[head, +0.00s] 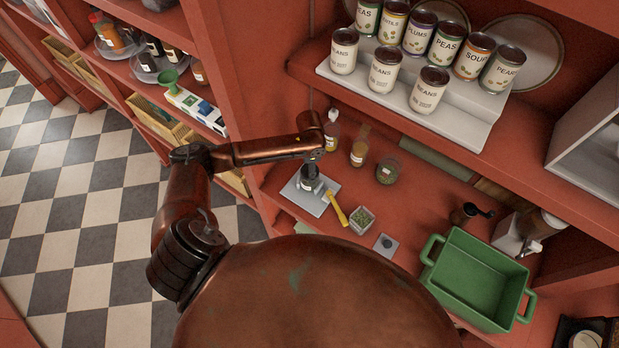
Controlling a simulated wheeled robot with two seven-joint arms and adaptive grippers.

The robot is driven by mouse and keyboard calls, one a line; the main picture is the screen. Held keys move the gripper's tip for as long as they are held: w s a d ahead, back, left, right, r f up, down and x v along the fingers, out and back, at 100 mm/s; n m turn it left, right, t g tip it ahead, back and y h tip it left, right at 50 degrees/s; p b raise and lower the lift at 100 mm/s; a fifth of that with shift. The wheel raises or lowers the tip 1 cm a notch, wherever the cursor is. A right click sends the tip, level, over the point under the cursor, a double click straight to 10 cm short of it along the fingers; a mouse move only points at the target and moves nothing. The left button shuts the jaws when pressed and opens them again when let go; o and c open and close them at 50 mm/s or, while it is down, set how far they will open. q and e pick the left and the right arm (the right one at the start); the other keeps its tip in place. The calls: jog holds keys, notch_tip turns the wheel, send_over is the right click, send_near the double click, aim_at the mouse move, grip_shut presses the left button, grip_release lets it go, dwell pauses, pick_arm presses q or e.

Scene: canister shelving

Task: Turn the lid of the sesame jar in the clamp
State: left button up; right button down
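The clamp is a pale grey plate (303,201) on the red counter, with a yellow handle (336,209) sticking out at its front right. A small jar with a white label (305,187) stands on the plate. Its lid is hidden by my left gripper (310,172), which points down from above onto the jar's top. At this size I cannot tell whether its fingers are closed on the lid. My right gripper is not in view.
Bottles (359,148) and a round jar (387,172) stand behind the clamp. A small clear box of green bits (361,221) is to its right, then a small grey plate (385,245) and a green crate (435,272). Cans stand on a raised white step (470,128) above.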

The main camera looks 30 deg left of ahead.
pick_arm(q)
jog(key=n, duration=0.5)
jog(key=shift+d+f+n, duration=0.1)
jog(key=shift+n, duration=0.3)
jog(key=n, duration=0.6)
jog(key=shift+s, duration=0.1)
jog(key=n, duration=1)
jog(key=shift+n, duration=0.4)
jog(key=o, duration=1.5)
